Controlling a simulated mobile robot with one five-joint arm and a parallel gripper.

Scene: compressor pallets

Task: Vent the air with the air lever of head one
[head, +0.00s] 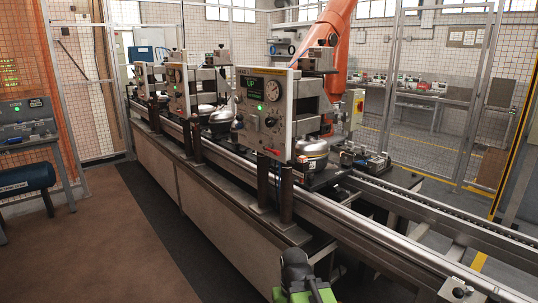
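The panel has a lit green display, a round gauge (272,90) and several small knobs. A small red lever (271,152) lies nearly level at its lower edge; I take it for the air lever, but its label is unreadable. A silver compressor (312,147) sits beside the panel on a pallet. My gripper (298,270) shows at the bottom edge, far below the panel and apart from it; its fingers cannot be made out.
The conveyor's front rail (365,232) and dark posts (286,195) below the panel stand near my arm. More heads (178,90) line the conveyor further back. An orange robot arm (334,25) stands behind. Brown floor (125,235) at left is free.

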